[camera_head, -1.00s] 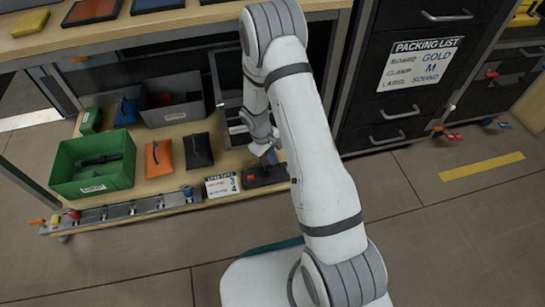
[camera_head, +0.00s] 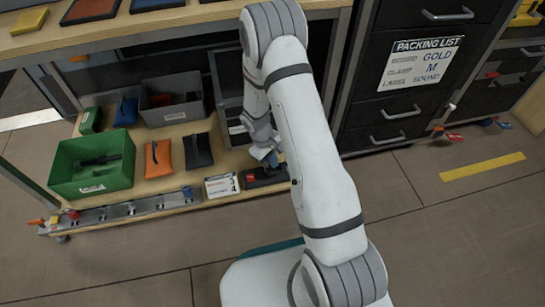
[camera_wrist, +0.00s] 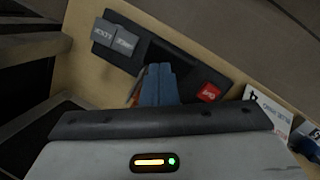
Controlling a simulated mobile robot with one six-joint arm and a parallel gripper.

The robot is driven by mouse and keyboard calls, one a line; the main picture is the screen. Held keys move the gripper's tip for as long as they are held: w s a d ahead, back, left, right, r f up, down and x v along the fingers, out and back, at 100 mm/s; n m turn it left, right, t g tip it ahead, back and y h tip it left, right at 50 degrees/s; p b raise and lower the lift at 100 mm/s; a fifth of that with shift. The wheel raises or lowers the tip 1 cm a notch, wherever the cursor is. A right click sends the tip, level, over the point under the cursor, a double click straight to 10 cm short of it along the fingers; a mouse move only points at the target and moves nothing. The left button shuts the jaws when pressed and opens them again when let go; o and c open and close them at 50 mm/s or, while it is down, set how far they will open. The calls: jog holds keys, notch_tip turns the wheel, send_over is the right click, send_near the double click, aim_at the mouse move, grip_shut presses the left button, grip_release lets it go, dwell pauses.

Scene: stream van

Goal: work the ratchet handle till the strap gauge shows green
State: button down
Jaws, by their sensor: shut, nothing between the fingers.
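My gripper (camera_wrist: 160,86) is shut and empty; its blue fingers lie over a dark panel (camera_wrist: 222,77) in the wrist view. I cannot tell whether they touch it. In the head view my gripper (camera_head: 273,160) hangs just above the same dark panel (camera_head: 272,176) at the right end of the low shelf. I cannot make out a ratchet handle, strap or strap gauge for certain. A small orange part (camera_wrist: 133,92) shows beside the fingers, mostly hidden.
A white numbered card (camera_head: 221,186) stands left of the panel. A green bin (camera_head: 120,160), orange pouch (camera_head: 158,158) and black pouch (camera_head: 198,150) share the shelf (camera_head: 178,186). A metal rail (camera_head: 130,210) edges it.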

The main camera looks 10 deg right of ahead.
aim_at(276, 173)
jog(key=shift+s+f+b, duration=0.25)
jog(key=shift+s+f, duration=0.4)
jog(key=shift+s, duration=0.2)
jog(key=shift+s+f+b, duration=0.25)
jog(key=shift+s+f, duration=0.35)
jog(key=shift+s, duration=0.2)
dwell(1.9)
dwell(0.5)
jog(key=w+r+p, duration=0.6)
jog(key=w, duration=0.1)
jog(key=shift+w, duration=0.35)
dwell(0.7)
jog(key=shift+w+r+p, duration=0.4)
jog(key=shift+w+r, duration=0.35)
jog(key=shift+w, duration=0.25)
jog(key=shift+w+r+p, duration=0.4)
jog(key=shift+w+r, duration=0.35)
jog(key=shift+w, duration=0.25)
jog(key=shift+r, duration=0.1)
